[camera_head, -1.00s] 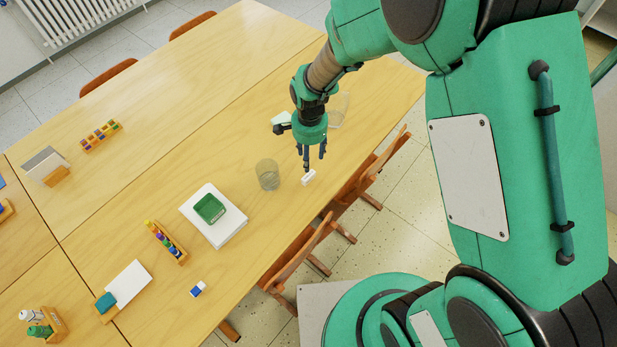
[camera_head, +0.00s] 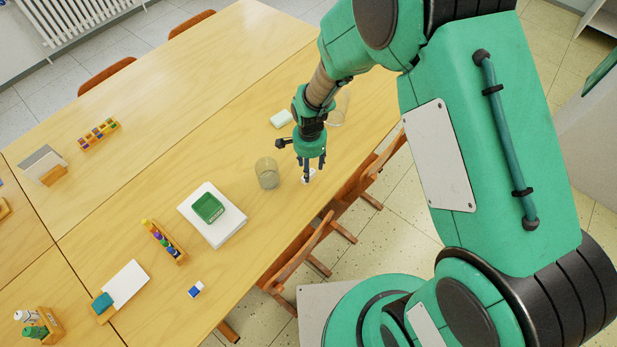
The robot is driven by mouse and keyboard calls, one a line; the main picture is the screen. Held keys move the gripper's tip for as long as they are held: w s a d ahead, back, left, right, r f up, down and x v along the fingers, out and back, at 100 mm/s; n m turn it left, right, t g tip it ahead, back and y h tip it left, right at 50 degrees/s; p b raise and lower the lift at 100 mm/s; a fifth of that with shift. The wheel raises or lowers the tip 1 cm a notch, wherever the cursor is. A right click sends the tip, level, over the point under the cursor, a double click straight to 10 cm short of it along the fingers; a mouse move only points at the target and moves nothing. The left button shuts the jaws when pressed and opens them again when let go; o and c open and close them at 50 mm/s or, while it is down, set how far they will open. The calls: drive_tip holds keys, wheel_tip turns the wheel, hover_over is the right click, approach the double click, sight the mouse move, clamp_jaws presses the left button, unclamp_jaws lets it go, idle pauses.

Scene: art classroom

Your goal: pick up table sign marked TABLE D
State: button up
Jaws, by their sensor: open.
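A small white table sign (camera_head: 311,173) stands near the table's right edge, beside a clear glass. Its lettering is too small to read, so I cannot tell whether it says TABLE D. My gripper (camera_head: 308,172) points down with its fingers open at the sign. The fingers hide part of the sign, and I cannot tell whether they touch it.
A clear glass (camera_head: 266,173) stands just left of my gripper, and another (camera_head: 339,108) stands behind. A white block (camera_head: 281,118) lies beyond. A green tray (camera_head: 208,208) sits on white paper (camera_head: 228,235). Wooden chairs (camera_head: 300,250) line the table's right edge.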

drive_tip(key=shift+f, duration=0.45)
drive_tip(key=shift+w+f+b, duration=0.2)
drive_tip(key=shift+f+b, duration=0.65)
drive_tip(key=shift+f, duration=1.8)
drive_tip(key=c, duration=1)
